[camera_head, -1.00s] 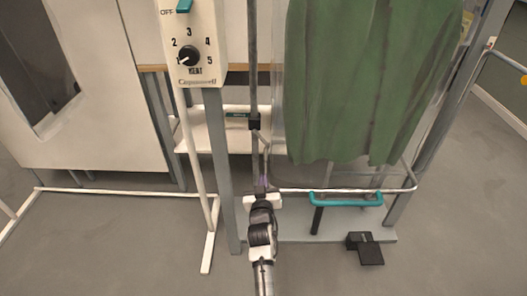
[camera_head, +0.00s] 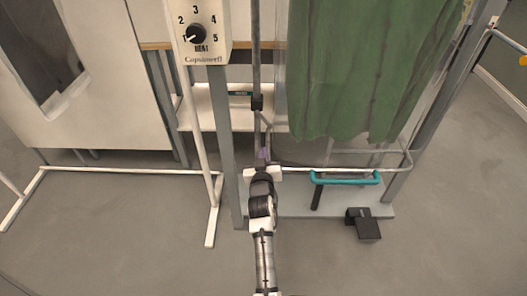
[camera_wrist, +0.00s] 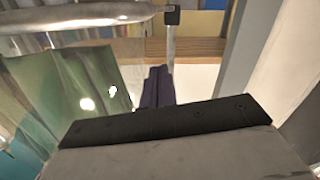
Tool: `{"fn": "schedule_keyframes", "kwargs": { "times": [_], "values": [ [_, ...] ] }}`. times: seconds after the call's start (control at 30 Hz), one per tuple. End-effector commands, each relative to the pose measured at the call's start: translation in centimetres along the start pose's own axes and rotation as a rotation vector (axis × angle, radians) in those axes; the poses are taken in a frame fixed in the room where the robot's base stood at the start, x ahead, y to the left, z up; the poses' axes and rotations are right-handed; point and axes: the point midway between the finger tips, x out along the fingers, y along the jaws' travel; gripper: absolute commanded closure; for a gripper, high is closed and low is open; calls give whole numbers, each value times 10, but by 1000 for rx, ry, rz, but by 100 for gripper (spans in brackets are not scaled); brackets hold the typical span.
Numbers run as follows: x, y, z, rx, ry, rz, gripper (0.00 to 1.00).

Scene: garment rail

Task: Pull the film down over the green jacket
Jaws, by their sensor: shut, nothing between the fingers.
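The green jacket (camera_head: 352,65) hangs at the upper right of the head view, its hem above a white rail. Clear film is faint along its left side (camera_head: 281,60); its lower edge is hard to make out. In the wrist view the green jacket (camera_wrist: 85,80) is at the left, with bright glints that look like film (camera_wrist: 113,91) over it. My gripper (camera_head: 264,154) is below and left of the jacket's hem, apart from it in the head view. Its purple fingers (camera_wrist: 157,85) are together and hold nothing.
A teal-handled bar (camera_head: 345,178) and a black pedal (camera_head: 364,223) are below the jacket. A grey post (camera_head: 226,140) and a control box with a dial (camera_head: 203,32) stand left of my arm. A thin upright rod (camera_head: 256,60) rises behind my gripper.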

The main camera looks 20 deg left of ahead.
Motion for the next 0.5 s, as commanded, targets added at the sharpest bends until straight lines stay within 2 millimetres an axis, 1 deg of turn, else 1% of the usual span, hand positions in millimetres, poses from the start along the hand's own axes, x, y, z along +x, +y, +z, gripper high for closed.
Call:
{"fn": "schedule_keyframes", "kwargs": {
  "times": [0.03, 0.2, 0.3, 0.4, 0.5],
  "values": [
    [-15, -2, 9, 1, -8, -2, 100],
    [-50, -2, 8, 2, -6, -2, 100],
    [-67, -2, 8, 1, -7, -2, 100],
    [-80, -2, 8, 0, -6, -2, 100],
    [-88, -2, 7, 0, -5, -2, 100]
  ]
}}
